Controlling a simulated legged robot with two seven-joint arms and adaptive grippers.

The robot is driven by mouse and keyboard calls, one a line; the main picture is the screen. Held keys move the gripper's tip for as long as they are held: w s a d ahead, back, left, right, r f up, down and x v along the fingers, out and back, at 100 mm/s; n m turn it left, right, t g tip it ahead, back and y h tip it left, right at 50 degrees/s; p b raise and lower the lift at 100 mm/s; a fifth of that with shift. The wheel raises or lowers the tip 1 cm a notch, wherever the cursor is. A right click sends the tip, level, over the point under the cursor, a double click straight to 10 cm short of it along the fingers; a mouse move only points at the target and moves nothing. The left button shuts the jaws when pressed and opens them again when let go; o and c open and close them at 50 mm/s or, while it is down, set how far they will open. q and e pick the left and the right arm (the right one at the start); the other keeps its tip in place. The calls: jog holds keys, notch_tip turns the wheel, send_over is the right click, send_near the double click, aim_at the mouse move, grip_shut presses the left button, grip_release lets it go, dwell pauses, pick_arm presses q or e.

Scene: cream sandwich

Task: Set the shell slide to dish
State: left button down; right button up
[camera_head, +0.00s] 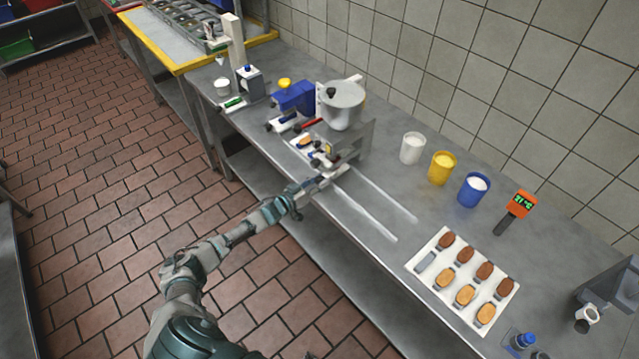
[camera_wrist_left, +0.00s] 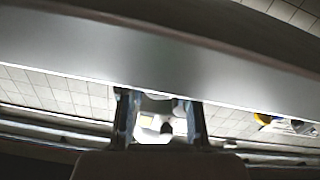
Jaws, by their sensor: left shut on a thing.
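A grey machine (camera_head: 352,142) with a round metal hopper (camera_head: 342,105) stands on the steel counter. Two pale rails (camera_head: 378,195) run from it toward the lower right. In the left wrist view, the fingers (camera_wrist_left: 160,122) stand on either side of a pale piece with a dark knob (camera_wrist_left: 166,128). Position marks for the slide cannot be read. My right gripper is not in view.
A white tray (camera_head: 419,268) of brown and tan oval pieces lies at the right. A blue device (camera_head: 295,97) is left of the machine.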

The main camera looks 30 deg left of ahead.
pick_arm(q)
jog(key=c, duration=1.1)
grip_release()
jog(key=shift+w+a+r+y, duration=0.15)
jog(key=shift+a+r+y, duration=0.15)
jog(key=shift+a, duration=0.05)
jog(key=o, duration=0.3)
jog(key=shift+d, duration=0.3)
jog(key=shift+s+a+f, duration=0.25)
jog(key=shift+a+f, duration=0.1)
jog(key=shift+a, duration=0.2)
jog(key=v, duration=1.1)
jog(key=shift+s, duration=0.2)
jog(key=shift+d, duration=0.25)
